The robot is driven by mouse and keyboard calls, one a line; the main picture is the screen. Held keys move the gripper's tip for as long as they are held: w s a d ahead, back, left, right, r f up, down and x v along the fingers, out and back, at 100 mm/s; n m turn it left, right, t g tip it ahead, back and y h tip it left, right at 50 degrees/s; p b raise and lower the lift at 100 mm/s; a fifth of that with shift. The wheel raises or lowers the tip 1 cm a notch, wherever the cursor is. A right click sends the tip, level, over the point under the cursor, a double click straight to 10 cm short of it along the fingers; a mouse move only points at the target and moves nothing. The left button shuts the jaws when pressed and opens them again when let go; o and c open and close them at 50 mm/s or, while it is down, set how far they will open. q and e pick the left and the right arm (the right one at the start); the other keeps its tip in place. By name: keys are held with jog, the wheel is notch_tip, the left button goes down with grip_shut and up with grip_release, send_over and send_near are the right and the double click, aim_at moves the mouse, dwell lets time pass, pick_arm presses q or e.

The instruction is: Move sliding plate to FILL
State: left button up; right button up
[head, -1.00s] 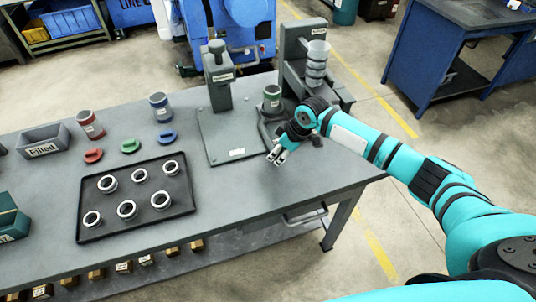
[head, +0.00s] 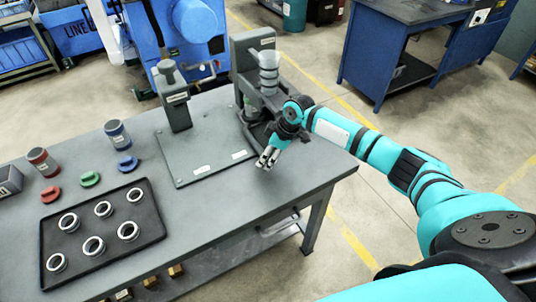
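The grey machine (head: 243,65) at the back right of the table holds a clear cup-like funnel (head: 268,72). I cannot clearly make out which part is the sliding plate; my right arm covers the machine's lower front. My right gripper (head: 267,159) is just right of the base plate, pointing down, fingers slightly apart and empty. My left gripper is out of view.
A black tray (head: 150,225) with several metal rings lies at the front left. Red (head: 50,196), green (head: 90,179) and blue (head: 128,163) small pieces and two cups lie behind it. The table's front right is clear; its right edge is near my arm.

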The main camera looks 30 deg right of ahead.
jog(key=v, duration=1.2)
jog(key=shift+w+a, duration=0.1)
jog(key=shift+a, duration=0.05)
